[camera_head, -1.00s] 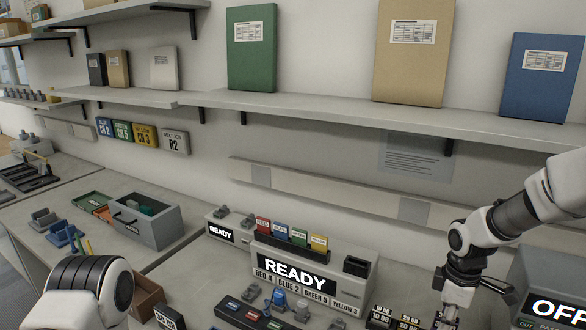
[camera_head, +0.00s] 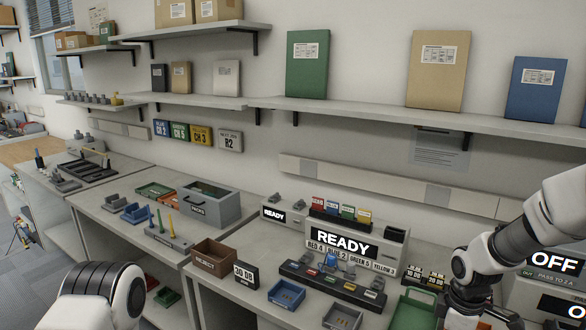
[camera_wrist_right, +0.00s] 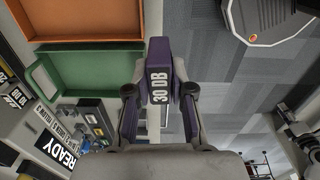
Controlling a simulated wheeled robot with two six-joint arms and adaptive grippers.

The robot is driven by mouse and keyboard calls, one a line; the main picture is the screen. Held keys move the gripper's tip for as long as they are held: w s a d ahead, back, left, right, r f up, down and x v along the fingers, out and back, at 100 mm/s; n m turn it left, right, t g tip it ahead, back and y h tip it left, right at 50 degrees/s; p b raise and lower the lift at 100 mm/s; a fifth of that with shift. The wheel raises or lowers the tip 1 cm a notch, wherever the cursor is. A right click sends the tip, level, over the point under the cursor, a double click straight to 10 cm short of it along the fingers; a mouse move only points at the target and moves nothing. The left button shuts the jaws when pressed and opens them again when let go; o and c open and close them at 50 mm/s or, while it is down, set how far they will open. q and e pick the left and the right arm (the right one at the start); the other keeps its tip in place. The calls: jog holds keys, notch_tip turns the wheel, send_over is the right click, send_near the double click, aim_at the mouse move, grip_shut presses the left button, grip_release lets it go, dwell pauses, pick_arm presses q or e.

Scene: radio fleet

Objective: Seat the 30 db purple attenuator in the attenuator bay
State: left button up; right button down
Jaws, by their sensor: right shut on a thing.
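A purple attenuator (camera_wrist_right: 160,72) with a white "30 DB" label is between the fingers of my right gripper (camera_wrist_right: 160,92) in the right wrist view. The gripper is shut on it, with a finger on each side. In the head view my right arm comes in from the right, and its wrist covers the gripper and the attenuator. A black rack with 10 DB and 20 DB labels (camera_head: 424,278) stands beside that arm. I cannot tell for sure which part is the attenuator bay. My left arm shows at the lower left of the head view, without its gripper.
A READY unit (camera_head: 345,243) with coloured modules stands at the bench's back. An OFF unit (camera_head: 545,262) is at the right, partly behind my arm. A green tray (camera_wrist_right: 42,82) and an orange tray (camera_wrist_right: 62,20) lie beside the gripper. A REJECT box (camera_head: 212,262) is farther left.

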jog(key=s+a+f+m, duration=0.1)
jog(key=a+f+m, duration=0.7)
jog(key=a+m, duration=0.3)
jog(key=shift+s+a+m, duration=0.2)
jog(key=shift+a+m, duration=0.15)
jog(key=shift+m, duration=0.25)
